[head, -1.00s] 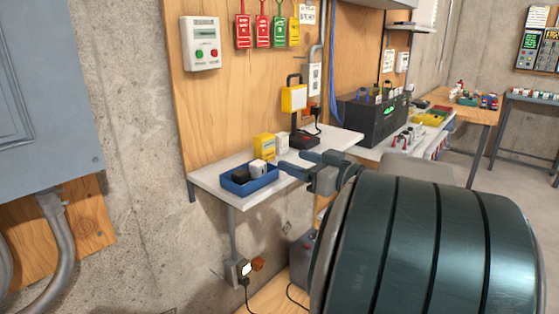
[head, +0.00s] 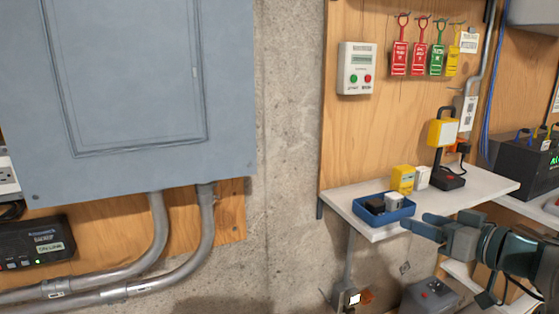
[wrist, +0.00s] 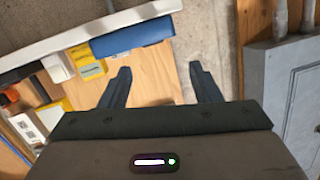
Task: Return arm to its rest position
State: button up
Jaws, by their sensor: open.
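My gripper (head: 432,227) is at the right of the head view, in front of the white shelf (head: 488,193). Its two fingers are apart with nothing between them. In the wrist view my gripper (wrist: 158,85) also shows open and empty, with wood panel and concrete wall beyond the fingers. Near the fingers on the shelf is a blue tray (head: 372,222) holding a black item and a white item. The blue tray also shows in the wrist view (wrist: 132,38). The rest of my arm runs off the right edge of the head view.
A grey electrical panel (head: 140,80) with conduits (head: 207,240) fills the left wall. A black unit (head: 525,160) is at far right. Bare concrete wall (head: 285,150) lies between panel and shelf.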

jog(key=s+a+f+m+g+h+p, duration=0.2)
jog(key=s+a+f+g+h+p, duration=0.1)
jog(key=s+a+f+g+p, duration=0.1)
jog(key=s+a+f+m+g+h+p, duration=0.1)
jog(key=s+a+f+g+h+p, duration=0.2)
jog(key=s+a+g, duration=0.4)
jog(key=s+a+f+h, duration=0.1)
jog(key=a+f, duration=0.1)
jog(key=a, duration=0.2)
jog(key=shift+s+m+h+p, duration=0.3)
jog(key=shift+m+p, duration=0.05)
jog(key=shift+m, duration=0.05)
